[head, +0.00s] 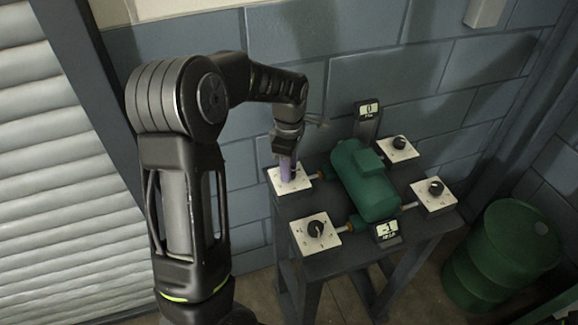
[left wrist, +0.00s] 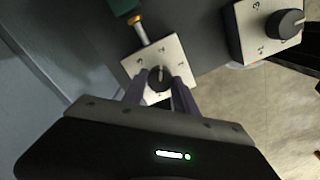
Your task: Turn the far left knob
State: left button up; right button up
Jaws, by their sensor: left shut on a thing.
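The far left knob (left wrist: 159,79) is black, on a white square plate (head: 303,182) at the back left corner of the dark table. My left gripper (head: 287,168) comes down on this knob from above. In the left wrist view, its two purple-grey fingers (left wrist: 158,88) stand on either side of the knob and are shut on it. In the head view the fingers hide most of the knob. The number marks on its plate are small, and the pointer's direction cannot be told. My right gripper is not in view.
A green casing (head: 365,182) lies in the middle of the table (head: 335,262). Other knobs sit at near left (head: 316,229), far right (head: 399,143) and near right (head: 436,188). Displays stand behind (head: 368,109) and in front (head: 386,230). A green barrel (head: 505,250) stands right.

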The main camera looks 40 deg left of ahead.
pick_arm(q)
grip_shut()
jog(key=shift+m, duration=0.3)
jog(key=m+b, duration=0.1)
jog(key=m, duration=0.4)
jog(key=m+b, duration=0.1)
jog(key=m, duration=0.4)
jog(key=shift+m, duration=0.3)
jog(key=m+b, duration=0.1)
jog(key=m, duration=1.1)
jog(key=shift+w, duration=0.1)
jog(key=shift+m, duration=0.4)
